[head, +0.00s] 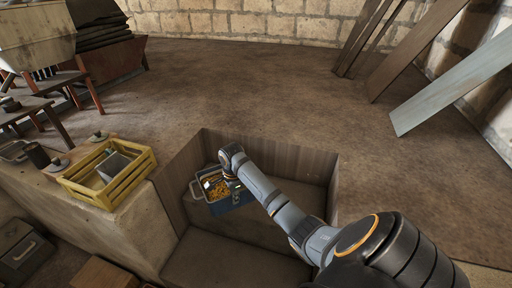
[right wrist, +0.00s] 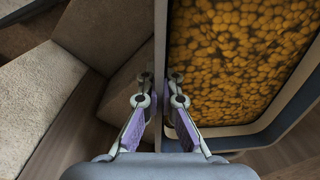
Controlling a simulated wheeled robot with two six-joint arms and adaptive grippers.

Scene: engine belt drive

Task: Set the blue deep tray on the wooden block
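The blue deep tray (head: 233,203) is inside the wood-sided recess in the head view, filled with small yellow-orange pieces. It fills the right side of the right wrist view (right wrist: 285,128). Whether the tray is lifted or resting is not clear. A brown wooden block (head: 104,274) is partly visible at the lower left. My left gripper is not in view.
The recess's wooden wall (head: 285,158) rises behind the tray. A stone ledge (head: 130,222) to the left bears a yellow slatted crate (head: 92,193) and small pots. Planks (head: 455,87) lean at the back right. The floor behind is open.

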